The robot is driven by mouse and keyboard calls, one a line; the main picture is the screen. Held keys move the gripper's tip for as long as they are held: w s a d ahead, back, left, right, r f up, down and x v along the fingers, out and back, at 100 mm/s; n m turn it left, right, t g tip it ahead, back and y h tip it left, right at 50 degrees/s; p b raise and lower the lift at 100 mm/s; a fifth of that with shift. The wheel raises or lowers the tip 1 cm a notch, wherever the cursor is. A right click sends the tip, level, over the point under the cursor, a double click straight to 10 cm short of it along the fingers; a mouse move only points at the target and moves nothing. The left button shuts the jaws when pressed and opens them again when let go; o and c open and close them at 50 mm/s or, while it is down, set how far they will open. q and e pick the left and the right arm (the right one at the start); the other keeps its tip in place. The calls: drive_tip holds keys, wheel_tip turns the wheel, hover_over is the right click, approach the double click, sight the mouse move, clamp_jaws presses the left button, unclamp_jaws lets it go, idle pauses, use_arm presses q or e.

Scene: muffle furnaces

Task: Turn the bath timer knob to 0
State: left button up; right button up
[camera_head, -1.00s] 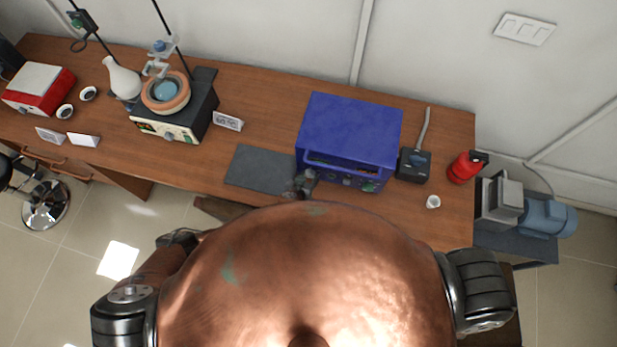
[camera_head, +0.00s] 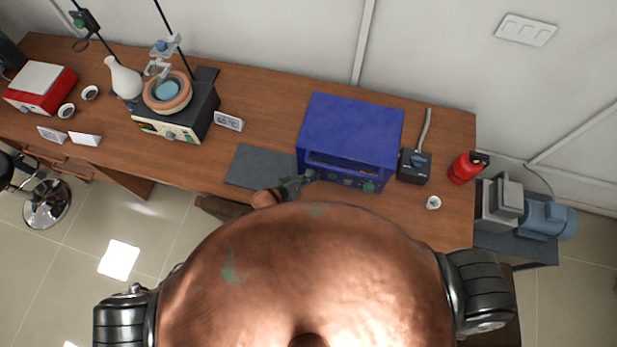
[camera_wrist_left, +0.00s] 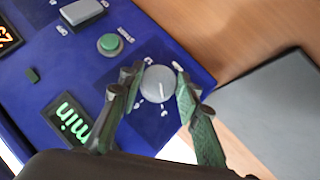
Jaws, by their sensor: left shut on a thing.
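A blue box-shaped device (camera_head: 350,135) stands on the bench with its control panel facing me. In the left wrist view its blue panel (camera_wrist_left: 60,55) carries a round grey knob (camera_wrist_left: 158,83) with white marks around it, beside a green "min" display (camera_wrist_left: 70,120). My left gripper (camera_head: 303,181) is at the panel's left end. In the left wrist view its two dark green fingers (camera_wrist_left: 160,76) lie on either side of the knob, shut on it. The knob's setting cannot be read. In the head view the gripper hides the knob. My right gripper is out of view.
A green button (camera_wrist_left: 110,43) sits near the knob. A dark grey mat (camera_head: 257,167) lies left of the device. A black box (camera_head: 414,165), a white cup (camera_head: 433,202) and a red canister (camera_head: 464,168) stand right. A heating unit (camera_head: 175,122) stands further left.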

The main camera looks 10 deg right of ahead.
use_arm(q)
drive_tip(key=shift+f+n+h, duration=0.1)
drive_tip(key=shift+n+h, duration=0.2)
idle(0.4)
drive_tip(key=o, duration=1.2)
drive_tip(key=shift+c, duration=0.2)
drive_tip(key=v, duration=1.2)
drive_tip(key=shift+w+a, duration=0.15)
drive_tip(key=shift+a, duration=0.05)
